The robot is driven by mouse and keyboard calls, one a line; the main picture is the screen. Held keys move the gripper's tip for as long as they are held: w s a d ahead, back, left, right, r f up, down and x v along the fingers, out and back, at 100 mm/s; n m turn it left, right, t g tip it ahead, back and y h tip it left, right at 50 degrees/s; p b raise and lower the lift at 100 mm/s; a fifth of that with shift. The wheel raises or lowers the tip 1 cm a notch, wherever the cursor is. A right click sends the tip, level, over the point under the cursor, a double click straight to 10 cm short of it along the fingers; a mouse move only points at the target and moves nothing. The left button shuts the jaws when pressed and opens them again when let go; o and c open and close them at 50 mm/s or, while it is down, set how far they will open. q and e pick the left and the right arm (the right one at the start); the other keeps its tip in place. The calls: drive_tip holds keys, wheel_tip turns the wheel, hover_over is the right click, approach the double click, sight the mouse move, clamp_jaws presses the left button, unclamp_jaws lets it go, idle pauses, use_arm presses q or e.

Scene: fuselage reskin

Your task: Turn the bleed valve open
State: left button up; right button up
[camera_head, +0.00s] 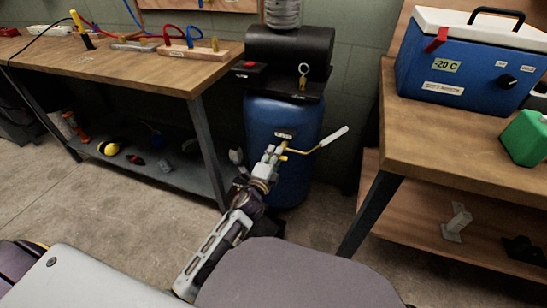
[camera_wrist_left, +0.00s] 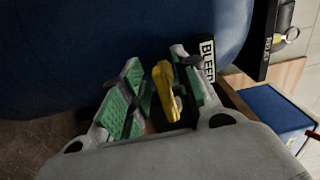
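The bleed valve shows as a yellow handle (camera_wrist_left: 166,92) in the left wrist view, beside a black "BLEED" label (camera_wrist_left: 208,60). In the head view a small yellow part of the valve (camera_head: 284,149) shows at the front of the blue compressor tank (camera_head: 268,113). My left gripper (camera_head: 270,157) reaches up to it. In the left wrist view my left gripper (camera_wrist_left: 163,95) has its green-padded fingers on either side of the yellow handle, with a narrow gap at the left finger. It looks open around the handle. My right gripper is in neither view.
A lever with a white grip (camera_head: 333,136) sticks out right of the gripper. A wooden workbench (camera_head: 120,66) stands left of the tank. Another bench (camera_head: 430,135) on the right bears a blue cooler (camera_head: 465,62) and a green can (camera_head: 525,138).

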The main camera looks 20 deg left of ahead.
use_arm(q)
drive_tip(key=s, duration=1.2)
drive_tip(key=shift+a, duration=0.2)
idle(0.6)
idle(0.6)
